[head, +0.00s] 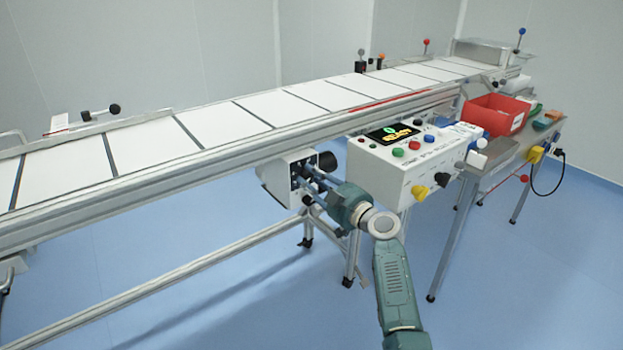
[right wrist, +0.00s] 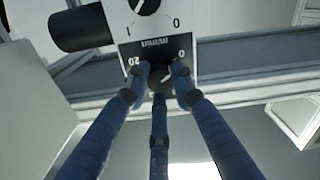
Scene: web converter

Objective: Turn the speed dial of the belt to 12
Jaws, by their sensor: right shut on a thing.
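The speed dial (right wrist: 160,82) is a black round knob on a white box below the belt. In the right wrist view it shows upside down, with the numbers 0 and 20 on either side and a black label above. My right gripper (right wrist: 158,75) is shut on the dial, its blue fingers around it. A pale mark on the knob shows, but the number it points at cannot be read. In the head view my right gripper (head: 312,177) reaches the front of the white box (head: 274,183), and its fingers hide the dial. My left gripper is not in view.
A second knob (right wrist: 144,5) sits close to the dial, beside a black cylinder (right wrist: 80,28). The conveyor belt (head: 225,124) runs above the box. A control panel (head: 388,169) with a lit display stands to the right, near a red bin (head: 482,117).

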